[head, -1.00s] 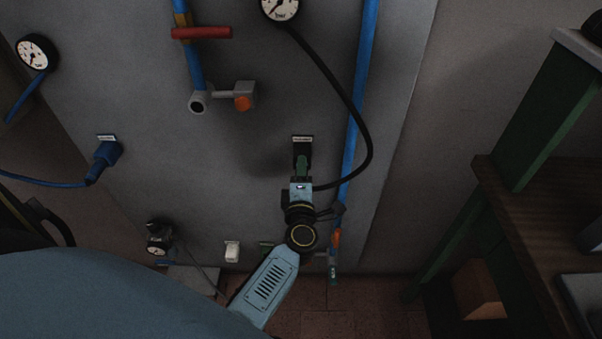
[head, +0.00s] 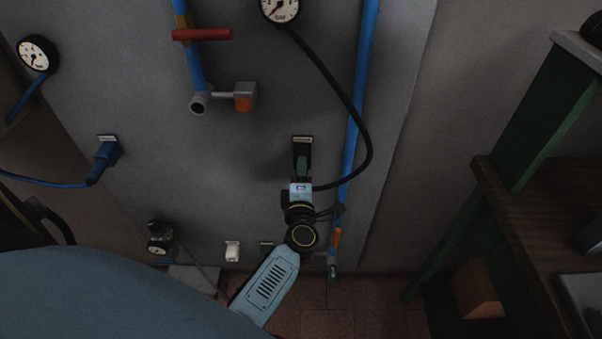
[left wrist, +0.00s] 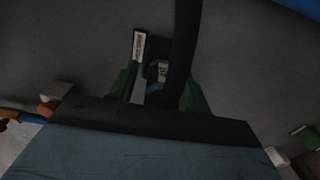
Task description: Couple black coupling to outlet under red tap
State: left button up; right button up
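The red tap (head: 202,34) has a red bar handle on a blue pipe at the upper left of the wall panel. Below it the pipe ends in a round grey outlet (head: 198,102) with a dark bore, facing out and empty. My left gripper (head: 302,168) is at a labelled dark holder (head: 302,142) on the panel, right of and below the outlet. In the left wrist view its green fingers stand apart on both sides of the black coupling (left wrist: 158,76), with a gap visible at the left finger. The black hose partly hides the coupling. My right gripper is out of view.
The black hose (head: 358,118) loops from a gauge (head: 280,7) to the holder. A grey block with an orange face (head: 243,103) sits beside the outlet. A blue coupling (head: 107,154) is parked at left. A wooden bench (head: 535,210) stands at right.

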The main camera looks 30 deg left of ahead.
pick_arm(q)
grip_shut()
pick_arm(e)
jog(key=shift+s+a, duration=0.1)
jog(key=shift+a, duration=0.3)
pick_arm(q)
jog(key=shift+v, duration=0.75)
jog(key=shift+s+d+p, duration=0.35)
jog(key=shift+s, duration=0.2)
jog(key=v, duration=0.3)
jog(key=shift+s+p, duration=0.1)
jog(key=shift+p, duration=0.2)
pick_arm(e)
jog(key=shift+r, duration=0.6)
pick_arm(q)
jog(key=shift+s+d, duration=0.15)
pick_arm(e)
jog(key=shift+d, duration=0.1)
